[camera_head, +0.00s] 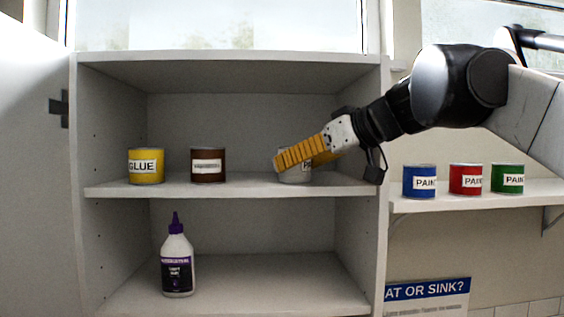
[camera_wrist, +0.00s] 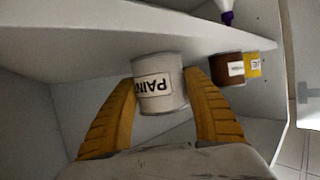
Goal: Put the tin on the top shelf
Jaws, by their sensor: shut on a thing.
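A white tin (camera_head: 296,173) labelled PAINT is at the right of the cabinet's upper shelf (camera_head: 240,186), on or very close to the board. My gripper (camera_head: 290,160) reaches in from the right and is shut on the tin, hiding much of it in the head view. In the wrist view the white tin (camera_wrist: 158,84) sits between the two yellow fingers (camera_wrist: 160,100), its label upside down. Whether its base touches the board is hard to tell.
A yellow GLUE tin (camera_head: 146,166) and a brown tin (camera_head: 208,165) stand left on the same shelf. A purple-capped bottle (camera_head: 177,260) stands below. Blue (camera_head: 419,182), red (camera_head: 465,180) and green (camera_head: 507,179) tins stand on a side shelf (camera_head: 450,197). The cabinet's right wall (camera_head: 368,215) is close to my gripper.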

